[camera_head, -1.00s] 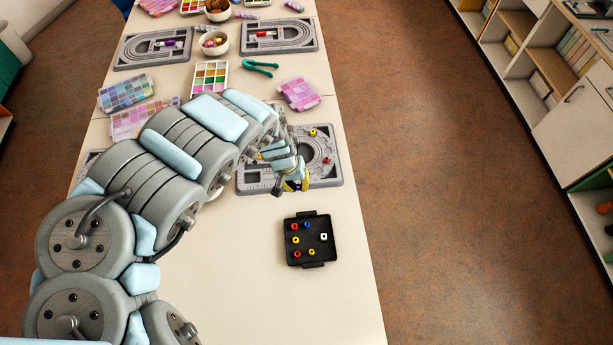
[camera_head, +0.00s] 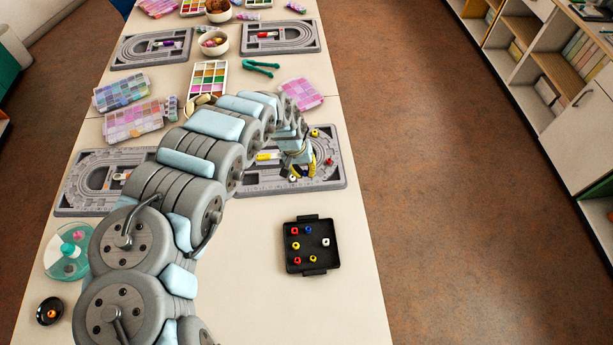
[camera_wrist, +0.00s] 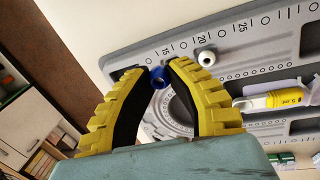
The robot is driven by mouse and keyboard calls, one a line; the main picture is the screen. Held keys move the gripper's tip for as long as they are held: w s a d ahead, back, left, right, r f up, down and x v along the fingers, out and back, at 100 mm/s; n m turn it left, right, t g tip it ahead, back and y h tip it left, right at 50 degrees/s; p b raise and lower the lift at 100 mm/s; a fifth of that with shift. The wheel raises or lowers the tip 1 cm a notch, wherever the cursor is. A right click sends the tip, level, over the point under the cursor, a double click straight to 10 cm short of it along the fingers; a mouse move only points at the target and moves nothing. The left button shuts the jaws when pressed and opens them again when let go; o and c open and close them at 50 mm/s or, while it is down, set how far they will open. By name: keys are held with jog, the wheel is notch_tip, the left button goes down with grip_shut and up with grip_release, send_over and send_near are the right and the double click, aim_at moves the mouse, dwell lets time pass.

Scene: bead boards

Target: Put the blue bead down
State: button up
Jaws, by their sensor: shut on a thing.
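My gripper (camera_wrist: 160,72) is shut on the blue bead (camera_wrist: 158,78), which sits between the tips of its yellow fingers. In the head view my gripper (camera_head: 300,172) is over the front right part of the grey bead board (camera_head: 337,151), and the held bead is hard to make out there. In the wrist view the bead is over or at the board's edge (camera_wrist: 232,36), near the printed scale. I cannot tell whether it touches the board. A white bead (camera_wrist: 206,58) lies on the board just right of the fingertips.
A black tray (camera_head: 322,262) with several loose beads stands in front of the board. Red (camera_head: 315,132) and other beads lie on the board. A yellow-and-white tube (camera_wrist: 272,100) lies there too. Another grey board (camera_head: 75,195) and a teal dish (camera_head: 60,262) are at left.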

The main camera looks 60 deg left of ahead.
aim_at(308, 178)
jog(key=shift+w+a+f+b, duration=0.35)
jog(key=shift+w+a+f, duration=0.15)
jog(key=shift+f, duration=0.2)
jog(key=shift+w+a+f+b, duration=0.3)
jog(key=shift+w+a+f, duration=0.15)
jog(key=shift+f, duration=0.25)
jog(key=shift+a+f, duration=0.35)
jog(key=shift+f, duration=0.2)
jog(key=shift+s+b+x, duration=0.2)
jog(key=shift+b+x, duration=0.4)
jog(key=shift+x, duration=0.65)
jog(key=shift+a+f, duration=0.15)
jog(key=shift+f, duration=0.3)
jog(key=o, duration=0.4)
jog(key=shift+o, duration=0.2)
